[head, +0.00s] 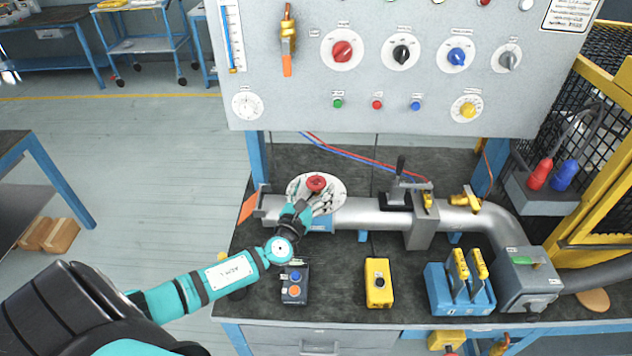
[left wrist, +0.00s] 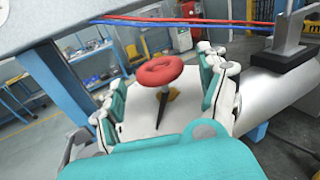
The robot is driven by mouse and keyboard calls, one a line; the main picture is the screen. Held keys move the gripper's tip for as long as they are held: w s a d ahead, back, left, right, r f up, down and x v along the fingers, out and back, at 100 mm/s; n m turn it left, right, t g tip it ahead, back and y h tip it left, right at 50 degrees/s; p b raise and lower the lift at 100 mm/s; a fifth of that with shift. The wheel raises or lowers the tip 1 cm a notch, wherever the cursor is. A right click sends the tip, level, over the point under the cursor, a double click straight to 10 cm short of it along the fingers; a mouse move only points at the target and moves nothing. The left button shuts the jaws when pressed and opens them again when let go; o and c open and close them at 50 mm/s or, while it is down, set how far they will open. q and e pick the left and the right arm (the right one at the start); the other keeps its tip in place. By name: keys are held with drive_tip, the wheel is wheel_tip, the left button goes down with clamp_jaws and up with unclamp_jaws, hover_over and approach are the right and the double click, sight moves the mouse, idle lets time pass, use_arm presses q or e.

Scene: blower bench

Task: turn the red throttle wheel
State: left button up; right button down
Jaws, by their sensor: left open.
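The red throttle wheel (head: 316,183) stands on a pointed stem above a round white plate (head: 338,186) on the grey pipe. In the left wrist view the wheel (left wrist: 160,70) lies between the two fingers. My left gripper (head: 312,194) is open around the wheel, with a finger on either side. In the left wrist view the fingers of the gripper (left wrist: 165,85) stand clear of the wheel's rim. My right gripper is not in the frames.
The grey pipe (head: 360,212) runs right along the bench, with a black-handled clamp (head: 399,190) on it. A dark button box (head: 295,285), a yellow box (head: 378,283) and a blue block (head: 460,300) stand in front. A panel (head: 300,110) hangs behind.

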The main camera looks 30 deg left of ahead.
use_arm(q)
drive_tip(key=shift+x, duration=1.2)
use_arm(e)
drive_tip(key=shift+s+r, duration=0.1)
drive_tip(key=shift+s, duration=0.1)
